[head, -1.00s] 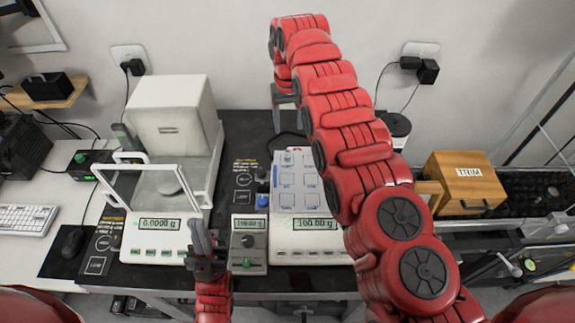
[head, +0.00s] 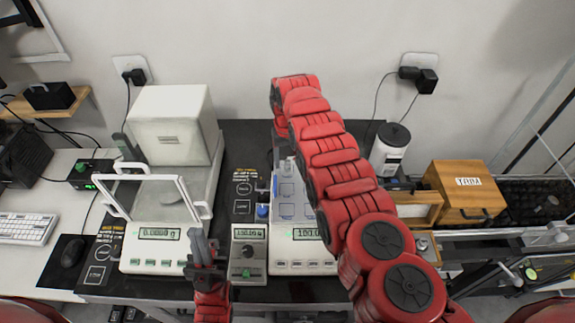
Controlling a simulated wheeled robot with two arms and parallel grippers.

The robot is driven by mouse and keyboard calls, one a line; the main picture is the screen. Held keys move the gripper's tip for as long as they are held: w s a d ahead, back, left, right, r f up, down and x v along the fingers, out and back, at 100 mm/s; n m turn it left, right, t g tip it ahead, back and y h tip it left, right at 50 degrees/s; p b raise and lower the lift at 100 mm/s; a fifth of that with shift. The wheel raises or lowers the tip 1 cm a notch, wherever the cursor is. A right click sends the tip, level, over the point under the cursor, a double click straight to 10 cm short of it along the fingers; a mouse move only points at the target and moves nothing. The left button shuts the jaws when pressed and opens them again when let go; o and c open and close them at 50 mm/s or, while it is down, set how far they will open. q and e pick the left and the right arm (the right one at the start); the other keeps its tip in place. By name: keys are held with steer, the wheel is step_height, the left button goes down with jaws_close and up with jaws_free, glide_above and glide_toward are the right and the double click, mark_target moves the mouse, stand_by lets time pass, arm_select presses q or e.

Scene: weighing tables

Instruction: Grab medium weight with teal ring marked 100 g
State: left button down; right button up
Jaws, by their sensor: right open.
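I cannot make out the 100 g weight with a teal ring. A pale compartment tray (head: 288,197) stands behind the right balance's display and is partly covered by my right arm. A small blue-bodied item (head: 262,213) stands at its left side; its marking is too small to read. My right gripper (head: 281,148) is open at the end of the red arm, over the back left of the tray, mostly hidden by the arm. My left gripper (head: 203,247) is low in front, between the two balances; its fingers look close together and nothing clear shows in them.
An analytical balance (head: 155,256) with a glass door frame stands left. A wooden box (head: 462,188) and a white cylinder (head: 388,152) are at right.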

jaws_close()
steer(key=shift+r, duration=0.2)
stand_by(0.4)
